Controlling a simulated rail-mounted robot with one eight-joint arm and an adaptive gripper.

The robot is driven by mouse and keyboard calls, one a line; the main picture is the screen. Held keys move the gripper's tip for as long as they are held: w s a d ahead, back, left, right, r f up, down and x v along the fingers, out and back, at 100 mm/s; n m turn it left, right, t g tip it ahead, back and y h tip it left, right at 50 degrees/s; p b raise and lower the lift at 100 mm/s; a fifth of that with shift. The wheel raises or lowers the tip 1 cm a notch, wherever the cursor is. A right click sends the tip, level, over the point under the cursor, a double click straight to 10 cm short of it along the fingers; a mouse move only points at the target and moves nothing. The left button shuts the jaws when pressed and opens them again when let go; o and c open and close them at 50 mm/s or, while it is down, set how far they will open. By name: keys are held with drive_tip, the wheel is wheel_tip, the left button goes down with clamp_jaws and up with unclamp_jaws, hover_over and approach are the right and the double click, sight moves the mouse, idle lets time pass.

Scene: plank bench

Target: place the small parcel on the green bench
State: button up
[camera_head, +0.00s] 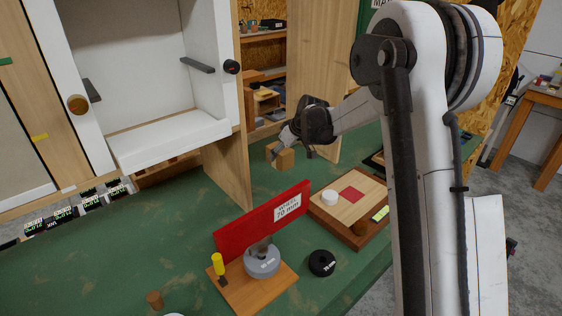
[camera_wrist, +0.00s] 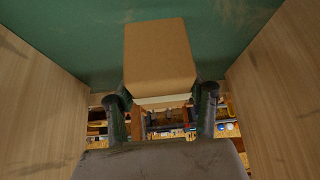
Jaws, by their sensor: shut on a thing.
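The small parcel (camera_head: 284,158) is a brown cardboard box. I cannot tell whether the parcel touches the bench.
Wooden panels stand left (camera_wrist: 35,100) and right (camera_wrist: 285,90) of my gripper in the wrist view. A red board (camera_head: 250,225), a grey wheel (camera_head: 262,262), a black ring (camera_head: 322,263) and a wooden board with a red square (camera_head: 345,212) occupy the front. The bench's left front is mostly clear.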

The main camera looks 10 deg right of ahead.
drive_tip(key=shift+w+d+f, duration=0.3)
drive_tip(key=shift+w+f, duration=0.25)
drive_tip(key=shift+w, duration=0.15)
drive_tip(key=shift+f, duration=1.9)
drive_tip(key=shift+f, duration=0.1)
drive_tip(key=o, duration=1.3)
drive_tip(key=shift+o, duration=0.2)
